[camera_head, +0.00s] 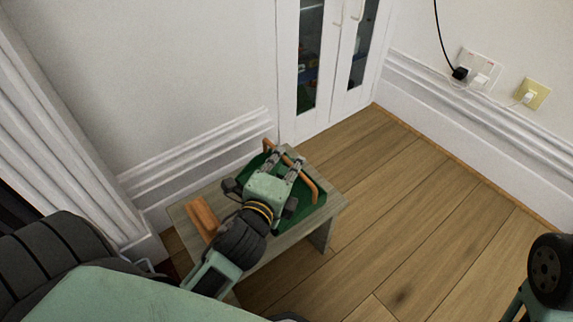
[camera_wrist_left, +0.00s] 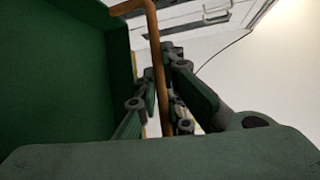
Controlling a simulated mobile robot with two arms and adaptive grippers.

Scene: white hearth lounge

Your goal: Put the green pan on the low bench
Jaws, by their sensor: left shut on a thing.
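The green pan (camera_head: 304,196) has a copper-brown bar handle along its far right side. In the head view it is over the right part of the low bench (camera_head: 328,211), partly hidden by my left gripper. I cannot tell whether it touches the bench top. My left gripper (camera_head: 283,163) reaches over the pan and is shut on its handle. In the left wrist view the handle (camera_wrist_left: 157,60) passes between the fingers, with the green pan wall (camera_wrist_left: 60,75) at left. My right gripper is not in view.
An orange-brown block (camera_head: 201,217) lies on the left end of the bench. A white glass-door cabinet (camera_head: 328,60) stands behind. Wall sockets (camera_head: 480,70) with plugs are at upper right. The wooden floor (camera_head: 410,215) right of the bench is clear.

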